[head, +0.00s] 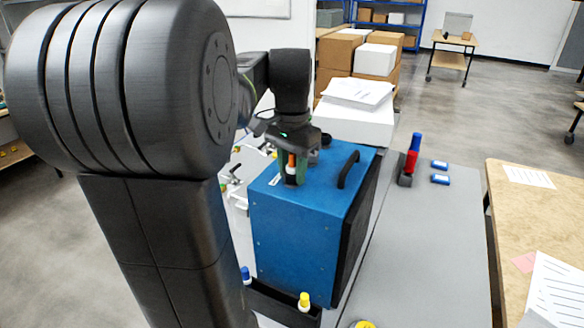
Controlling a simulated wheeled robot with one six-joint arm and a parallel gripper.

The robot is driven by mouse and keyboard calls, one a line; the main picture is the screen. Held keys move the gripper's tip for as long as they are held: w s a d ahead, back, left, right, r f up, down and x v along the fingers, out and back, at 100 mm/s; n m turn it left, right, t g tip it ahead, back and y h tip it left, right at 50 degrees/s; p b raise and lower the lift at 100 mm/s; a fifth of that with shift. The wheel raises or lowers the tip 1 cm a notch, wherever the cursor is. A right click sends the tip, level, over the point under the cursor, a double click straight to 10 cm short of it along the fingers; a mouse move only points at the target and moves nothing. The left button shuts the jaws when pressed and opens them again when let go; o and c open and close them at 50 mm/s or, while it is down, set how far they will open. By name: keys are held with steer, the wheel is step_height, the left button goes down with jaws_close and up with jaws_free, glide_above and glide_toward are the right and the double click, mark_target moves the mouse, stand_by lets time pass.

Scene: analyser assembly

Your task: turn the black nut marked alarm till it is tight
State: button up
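The blue analyser box (290,247) stands on the grey bench, with a black handle (348,169) on its top and a dark right side. My gripper (293,178) points down at the left part of the box's top. A small orange and white piece (291,161) shows between its dark fingers; I cannot tell what it belongs to. A small white label (275,180) lies on the top just left of the fingers. I cannot make out the black nut marked alarm; the fingers may hide it. Whether the fingers are shut on anything does not show clearly.
White fittings (236,185) stand left of the box, partly behind my arm. A yellow-capped vial (304,301) and a blue-capped vial (246,274) are at the front. Red and blue cylinders (411,160) stand right. The grey bench (420,250) is mostly clear on the right.

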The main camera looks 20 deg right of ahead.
steer(key=shift+r+m+p, duration=0.1)
steer(key=shift+m+p, duration=0.35)
steer(key=shift+m, duration=0.25)
steer(key=m+p, duration=0.1)
steer(key=m, duration=0.3)
steer(key=m+p, duration=0.2)
steer(key=m, duration=0.4)
steer(key=shift+m, duration=0.4)
steer(key=m+p, duration=0.2)
steer(key=m, duration=0.4)
steer(key=m+p, duration=0.1)
steer(key=m, duration=0.4)
steer(key=shift+m, duration=0.4)
steer(key=o, duration=0.9)
